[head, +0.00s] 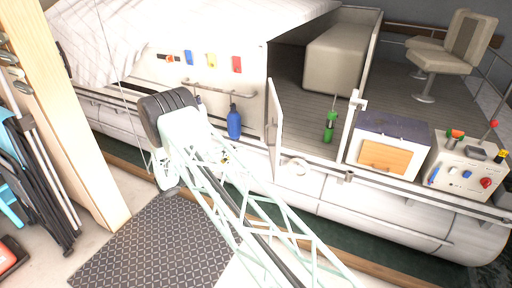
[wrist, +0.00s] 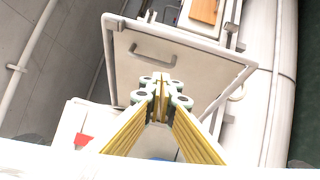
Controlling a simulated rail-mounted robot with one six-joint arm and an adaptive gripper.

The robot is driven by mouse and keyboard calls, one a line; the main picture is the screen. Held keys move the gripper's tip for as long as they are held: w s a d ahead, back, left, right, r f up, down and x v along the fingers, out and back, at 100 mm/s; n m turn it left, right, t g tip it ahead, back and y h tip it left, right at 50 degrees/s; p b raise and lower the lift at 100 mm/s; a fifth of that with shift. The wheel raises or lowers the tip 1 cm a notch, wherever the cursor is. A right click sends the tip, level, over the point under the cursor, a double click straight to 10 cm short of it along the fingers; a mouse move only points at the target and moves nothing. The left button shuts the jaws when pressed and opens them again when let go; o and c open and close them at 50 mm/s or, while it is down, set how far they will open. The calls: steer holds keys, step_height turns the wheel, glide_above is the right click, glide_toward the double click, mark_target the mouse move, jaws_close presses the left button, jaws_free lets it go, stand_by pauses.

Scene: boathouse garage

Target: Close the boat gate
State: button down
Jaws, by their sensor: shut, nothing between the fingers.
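The boat gate (head: 275,130) is a pale framed panel on the pontoon boat's side. In the head view it stands swung outward, nearly edge-on, at the left of the opening. In the wrist view the gate (wrist: 205,75) fills the middle, with a grey bar handle (wrist: 152,56) near its far edge. My gripper (wrist: 160,82) is shut and empty, with its fingertips over the gate's near part. I cannot tell whether they touch it. In the head view my arm hides the gripper. A post with a latch-like fitting (head: 352,115) stands at the right of the opening.
A green bottle-like object (head: 329,128) stands on the deck just inside the opening. A cabinet with an orange door (head: 388,155) and a control box (head: 465,168) are to the right. A blue bottle (head: 234,122) hangs left of the gate. A wooden post (head: 75,110) stands at far left.

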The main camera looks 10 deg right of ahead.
steer(key=shift+n+t, duration=0.4)
steer(key=shift+t, duration=0.5)
steer(key=a+f, duration=0.3)
steer(key=shift+w+a+f, duration=0.1)
steer(key=shift+w+f, duration=0.2)
steer(key=s+d+x, duration=0.1)
steer(key=s+x, duration=0.1)
steer(key=x, duration=1.1)
steer(key=shift+s+b, duration=0.3)
steer(key=shift+b, duration=0.1)
steer(key=shift+s+d+r, duration=0.1)
steer(key=shift+d, duration=0.15)
